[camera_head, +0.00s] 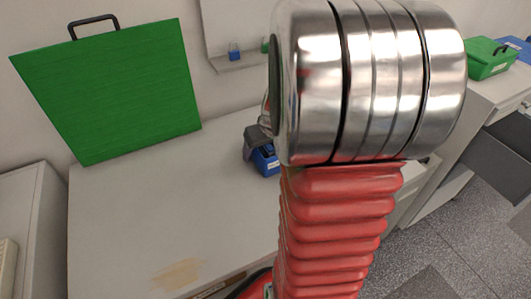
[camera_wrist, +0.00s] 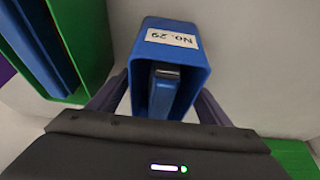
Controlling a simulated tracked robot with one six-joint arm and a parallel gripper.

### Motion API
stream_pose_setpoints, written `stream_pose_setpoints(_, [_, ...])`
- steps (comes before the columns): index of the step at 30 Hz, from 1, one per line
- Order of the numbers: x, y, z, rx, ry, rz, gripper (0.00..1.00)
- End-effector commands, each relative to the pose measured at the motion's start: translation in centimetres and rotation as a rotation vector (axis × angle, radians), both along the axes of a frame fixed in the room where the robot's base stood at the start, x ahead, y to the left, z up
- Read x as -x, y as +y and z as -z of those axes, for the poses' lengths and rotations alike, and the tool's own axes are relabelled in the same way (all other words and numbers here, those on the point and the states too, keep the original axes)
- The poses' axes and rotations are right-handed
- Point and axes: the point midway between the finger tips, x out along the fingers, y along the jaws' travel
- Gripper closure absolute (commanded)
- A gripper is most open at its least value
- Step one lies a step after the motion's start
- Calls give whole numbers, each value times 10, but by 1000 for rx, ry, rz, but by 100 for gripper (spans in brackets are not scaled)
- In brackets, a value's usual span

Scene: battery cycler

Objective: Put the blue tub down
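The blue tub (camera_wrist: 172,38) is in the wrist view, with a white label reading "No. 29" on its wall. A dark and blue item (camera_wrist: 163,95) stands inside it. My gripper (camera_wrist: 163,88) has one dark finger on each side of the tub and looks shut on it. In the head view, the tub (camera_head: 265,160) shows partly, below my dark gripper (camera_head: 257,143) and over the back part of the pale table (camera_head: 140,225). My arm hides much of it there. I cannot tell whether the tub touches the table.
A green panel with a black handle (camera_head: 115,90) stands at the table's back left. A wall shelf (camera_head: 240,63) carries a small blue tub (camera_head: 234,51). A green box (camera_head: 489,58) sits on the right bench. A green and blue object (camera_wrist: 55,45) is left in the wrist view. The table's front left looks clear.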

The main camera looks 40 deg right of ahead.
Motion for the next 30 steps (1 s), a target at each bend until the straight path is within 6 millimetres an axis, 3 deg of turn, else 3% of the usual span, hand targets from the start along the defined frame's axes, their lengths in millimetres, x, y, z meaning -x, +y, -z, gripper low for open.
stream_pose_setpoints(26, [0, -1, -1, 1, -2, 0, 87])
stream_pose_setpoints(30, [0, -1, -1, 1, -2, 0, 87])
